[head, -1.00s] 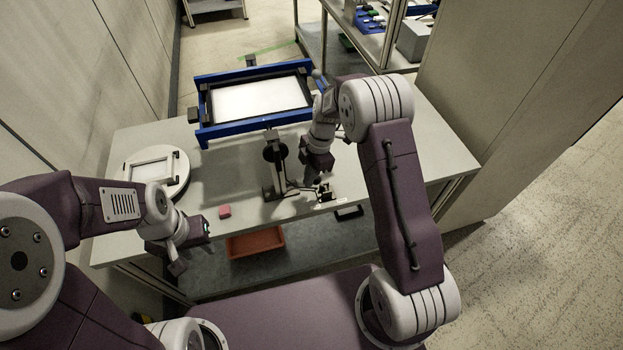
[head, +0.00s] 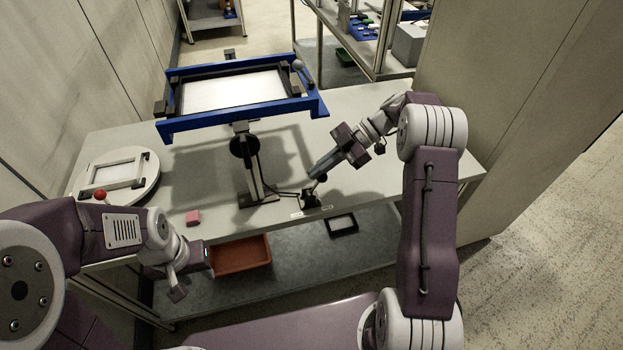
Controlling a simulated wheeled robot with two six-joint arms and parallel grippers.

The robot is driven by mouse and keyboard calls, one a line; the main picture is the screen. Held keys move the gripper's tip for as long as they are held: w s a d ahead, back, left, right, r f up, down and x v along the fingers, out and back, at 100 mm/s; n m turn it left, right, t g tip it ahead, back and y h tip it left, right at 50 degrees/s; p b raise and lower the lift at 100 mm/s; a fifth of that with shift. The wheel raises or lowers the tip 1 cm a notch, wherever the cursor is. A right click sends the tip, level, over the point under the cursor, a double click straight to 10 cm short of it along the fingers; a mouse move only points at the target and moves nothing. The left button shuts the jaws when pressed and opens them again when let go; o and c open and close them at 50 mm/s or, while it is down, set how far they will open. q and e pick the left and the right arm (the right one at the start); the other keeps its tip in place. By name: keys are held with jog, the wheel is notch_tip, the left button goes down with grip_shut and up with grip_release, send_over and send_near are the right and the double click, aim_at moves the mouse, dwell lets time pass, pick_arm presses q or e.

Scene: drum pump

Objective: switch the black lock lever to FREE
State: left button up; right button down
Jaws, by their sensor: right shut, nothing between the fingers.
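The black lock lever (head: 316,187) stands on a small black base near the front edge of the bench. Its stem leans slightly right, and its dark round knob is at the top. Small white labels lie left (head: 296,214) and right (head: 327,207) of the base; their lettering is too small to read. My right gripper (head: 313,173) is shut and empty. It slants down from the right, with its tips just above and beside the knob; I cannot tell if they touch. My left gripper (head: 191,285) hangs at the bench's front left, away from the lever; its fingers are unclear.
A blue frame (head: 238,116) with a white panel stands on a dark post behind the lever. A pink block (head: 193,217) and a round white fixture (head: 144,183) with a red knob are left. A red bin (head: 240,256) and black tray (head: 342,224) are below. The bench's right side is clear.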

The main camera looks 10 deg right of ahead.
jog(key=shift+d+f+b, duration=0.3)
jog(key=shift+d+b, duration=0.35)
jog(key=shift+d, duration=0.05)
jog(key=shift+d+f, duration=0.1)
dwell(0.4)
